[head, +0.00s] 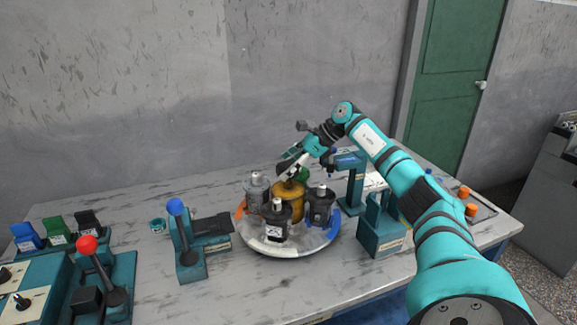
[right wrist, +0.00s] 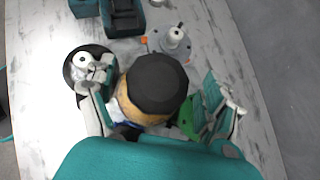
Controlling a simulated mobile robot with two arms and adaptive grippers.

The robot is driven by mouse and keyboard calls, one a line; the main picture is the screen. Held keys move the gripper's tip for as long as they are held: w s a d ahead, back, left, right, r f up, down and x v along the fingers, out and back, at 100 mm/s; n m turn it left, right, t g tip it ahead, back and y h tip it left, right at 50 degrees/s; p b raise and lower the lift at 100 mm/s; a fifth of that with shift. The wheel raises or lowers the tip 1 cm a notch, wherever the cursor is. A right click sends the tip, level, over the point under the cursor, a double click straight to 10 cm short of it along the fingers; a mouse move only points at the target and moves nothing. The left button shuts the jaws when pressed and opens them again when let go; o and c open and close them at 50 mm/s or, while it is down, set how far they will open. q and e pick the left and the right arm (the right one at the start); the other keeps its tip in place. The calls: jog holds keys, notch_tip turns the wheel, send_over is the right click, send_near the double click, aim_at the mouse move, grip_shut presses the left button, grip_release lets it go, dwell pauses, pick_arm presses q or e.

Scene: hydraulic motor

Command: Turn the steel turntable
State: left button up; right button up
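The steel turntable (head: 272,246) is a round, pale disc on the table in the head view. Several motors stand on it: a grey one (head: 256,190), a black one in front (head: 275,226), a dark one at right (head: 320,209) and a yellow-brown one (head: 287,199) near the middle. My right gripper (head: 291,168) is above the yellow-brown motor. In the right wrist view my right gripper (right wrist: 163,82) has its fingers spread, one on each side of this motor's black top (right wrist: 156,84). I cannot tell whether they touch it. My left gripper is not in view.
A blue-knobbed lever stand (head: 190,252) is left of the turntable, and a red-knobbed lever (head: 98,265) is farther left. A teal press (head: 352,183) and a teal block (head: 382,232) stand close at right. Orange parts (head: 471,209) lie near the right edge.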

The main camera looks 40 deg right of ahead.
jog(key=v, duration=1.2)
jog(key=shift+a, duration=0.15)
